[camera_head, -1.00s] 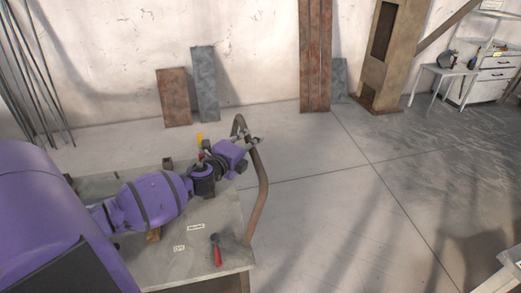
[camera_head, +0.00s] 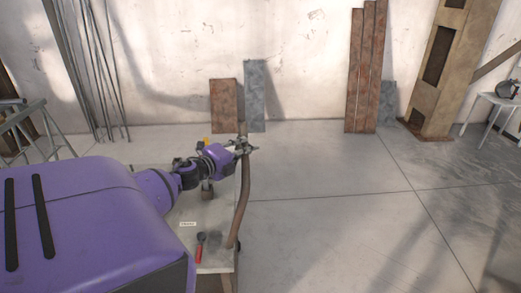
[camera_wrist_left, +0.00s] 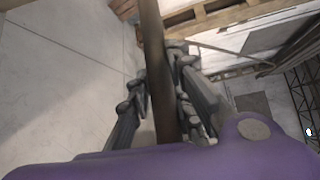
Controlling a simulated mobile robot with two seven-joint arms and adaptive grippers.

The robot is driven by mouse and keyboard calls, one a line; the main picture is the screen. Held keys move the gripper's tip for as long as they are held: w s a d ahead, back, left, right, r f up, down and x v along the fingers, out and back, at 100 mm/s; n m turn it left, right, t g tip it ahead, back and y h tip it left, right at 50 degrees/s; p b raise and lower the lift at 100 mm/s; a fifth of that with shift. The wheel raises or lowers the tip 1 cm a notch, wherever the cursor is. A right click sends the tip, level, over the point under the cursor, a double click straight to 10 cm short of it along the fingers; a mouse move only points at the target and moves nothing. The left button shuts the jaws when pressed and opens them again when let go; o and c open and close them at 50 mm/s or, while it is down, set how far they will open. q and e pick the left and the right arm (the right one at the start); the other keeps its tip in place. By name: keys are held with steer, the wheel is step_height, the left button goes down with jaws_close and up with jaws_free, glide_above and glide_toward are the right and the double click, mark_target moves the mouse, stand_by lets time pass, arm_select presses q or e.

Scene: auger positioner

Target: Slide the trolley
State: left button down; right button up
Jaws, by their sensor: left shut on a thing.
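The trolley (camera_head: 218,222) has a flat grey top and stands at the lower middle of the head view, partly hidden behind my purple arm and body. Its brown tubular handle (camera_head: 242,198) rises at its right end. My left gripper (camera_head: 243,147) is shut on the upper part of this handle. In the left wrist view the handle (camera_wrist_left: 155,45) runs between the two fingers of the left gripper (camera_wrist_left: 163,95). A red-handled tool (camera_head: 200,247) and a small white label (camera_head: 188,224) are on the trolley top. My right gripper is out of view.
Rusty and grey panels (camera_head: 256,95) and tall rusty planks (camera_head: 361,75) lean on the back wall. Metal rods (camera_head: 90,70) stand at the left, near a metal frame (camera_head: 30,125). A rusty column (camera_head: 437,80) and small table (camera_head: 497,105) are right. The floor (camera_head: 330,220) right of the trolley is clear.

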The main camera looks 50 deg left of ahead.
arm_select(q)
steer(key=s+a, duration=1.4)
steer(key=s, duration=0.2)
steer(key=shift+s+b, duration=0.35)
steer(key=shift+b, duration=0.05)
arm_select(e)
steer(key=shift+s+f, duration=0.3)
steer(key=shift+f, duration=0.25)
arm_select(q)
steer(key=shift+a+f, duration=0.1)
steer(key=shift+a, duration=0.1)
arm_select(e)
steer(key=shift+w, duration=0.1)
arm_select(q)
steer(key=c, duration=1.6)
jaws_free()
steer(key=shift+s, duration=0.1)
steer(key=shift+o, duration=0.2)
steer(key=s+d+r, duration=0.1)
steer(key=s, duration=1)
steer(key=shift+s+r, duration=0.4)
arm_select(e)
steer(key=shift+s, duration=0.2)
